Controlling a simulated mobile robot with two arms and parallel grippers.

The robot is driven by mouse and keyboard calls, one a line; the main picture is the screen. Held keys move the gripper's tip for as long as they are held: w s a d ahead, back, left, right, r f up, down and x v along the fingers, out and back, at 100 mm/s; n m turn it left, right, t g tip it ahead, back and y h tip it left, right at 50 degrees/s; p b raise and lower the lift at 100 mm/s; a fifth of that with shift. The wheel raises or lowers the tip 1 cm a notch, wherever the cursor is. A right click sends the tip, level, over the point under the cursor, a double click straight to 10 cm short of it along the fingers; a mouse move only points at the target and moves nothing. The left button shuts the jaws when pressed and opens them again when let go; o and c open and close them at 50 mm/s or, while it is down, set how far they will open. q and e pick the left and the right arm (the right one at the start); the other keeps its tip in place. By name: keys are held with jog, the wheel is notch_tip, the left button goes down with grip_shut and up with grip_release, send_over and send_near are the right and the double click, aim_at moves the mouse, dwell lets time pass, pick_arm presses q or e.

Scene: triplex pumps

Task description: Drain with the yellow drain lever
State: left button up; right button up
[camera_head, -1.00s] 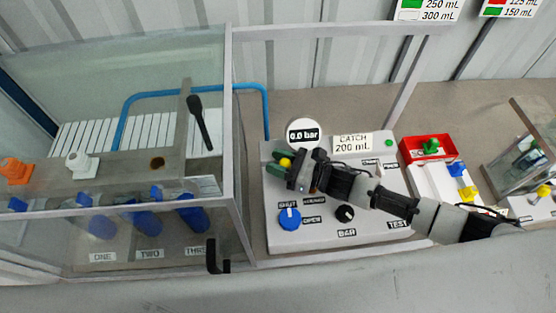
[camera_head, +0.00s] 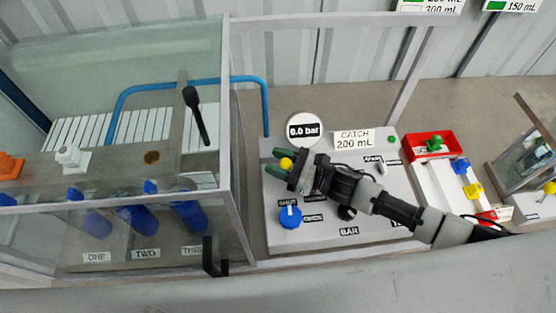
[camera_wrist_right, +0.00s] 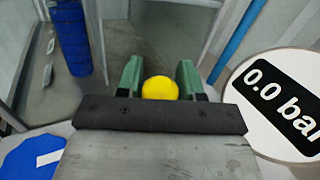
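The yellow drain lever's round yellow knob (camera_head: 286,163) is near the left edge of the grey control panel (camera_head: 375,225). My right gripper (camera_head: 284,163) reaches in from the right, with one green fingertip on each side of the knob. In the right wrist view the yellow knob (camera_wrist_right: 160,88) fills the gap between the green fingers (camera_wrist_right: 160,80), and both fingers appear to touch it. The lever's stem is hidden. The gauge (camera_head: 303,130) reads 0.0 bar, and the catch sign (camera_head: 354,139) reads 200 mL. My left gripper is not in view.
A blue dial (camera_head: 290,217) and a partly hidden black knob (camera_head: 346,213) are below the gripper. A glass-walled case (camera_head: 231,130) with blue cylinders (camera_head: 188,213) and a black-handled lever (camera_head: 195,112) stands close left. A red tray (camera_head: 430,146) is at right.

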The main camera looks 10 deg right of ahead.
jog(key=o, duration=0.3)
jog(key=shift+d, duration=0.1)
jog(key=shift+s+d+f+b, duration=0.15)
jog(key=shift+s+d+b, duration=0.05)
jog(key=shift+d+b, duration=0.15)
jog(key=b+v, duration=0.3)
jog(key=v, duration=0.6)
jog(key=shift+b, duration=0.3)
jog(key=shift+s+d, duration=0.2)
jog(key=shift+d, duration=0.15)
